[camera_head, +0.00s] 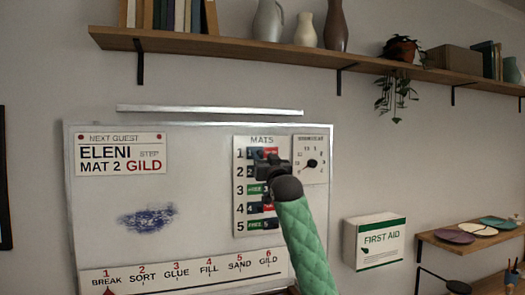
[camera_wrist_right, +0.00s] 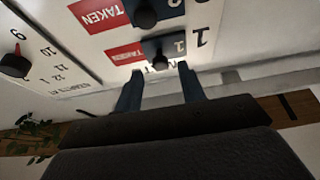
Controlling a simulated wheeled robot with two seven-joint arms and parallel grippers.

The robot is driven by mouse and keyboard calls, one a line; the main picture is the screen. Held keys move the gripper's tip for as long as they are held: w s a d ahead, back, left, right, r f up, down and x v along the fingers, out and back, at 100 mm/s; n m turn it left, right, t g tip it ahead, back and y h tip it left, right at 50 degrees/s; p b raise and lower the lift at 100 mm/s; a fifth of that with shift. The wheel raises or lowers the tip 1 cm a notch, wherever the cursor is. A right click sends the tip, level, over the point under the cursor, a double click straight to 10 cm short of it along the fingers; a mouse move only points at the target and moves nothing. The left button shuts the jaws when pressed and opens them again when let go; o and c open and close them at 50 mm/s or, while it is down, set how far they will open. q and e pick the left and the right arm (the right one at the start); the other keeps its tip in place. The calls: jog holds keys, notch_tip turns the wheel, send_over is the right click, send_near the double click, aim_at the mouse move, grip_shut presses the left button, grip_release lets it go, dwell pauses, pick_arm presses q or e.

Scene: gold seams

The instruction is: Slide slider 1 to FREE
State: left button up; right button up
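The MATS panel (camera_head: 243,219) hangs on the whiteboard, with numbered rows. In row 1, slider 1 (camera_wrist_right: 174,44) is a blue plate marked 1 with a dark round knob (camera_wrist_right: 160,63). It sits beside the number, with the red TAKEN field (camera_wrist_right: 122,54) showing; no FREE label shows in that row. My right gripper (camera_head: 268,164) is in front of the upper rows and hides part of them. In the wrist view, the right gripper (camera_wrist_right: 160,74) is open, its fingers spread on either side of the knob; contact cannot be told. My left gripper is out of view.
Slider 2 (camera_wrist_right: 170,9) is close by, also with red TAKEN showing. A dial panel (camera_head: 311,175) with a black knob adjoins the MATS panel. A metal rail (camera_head: 210,109) runs above the board, under a shelf (camera_head: 240,50).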

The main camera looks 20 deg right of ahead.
jog(key=shift+p+x, duration=0.4)
jog(key=shift+x, duration=0.6)
jog(key=shift+f, duration=0.1)
jog(key=shift+c, duration=0.2)
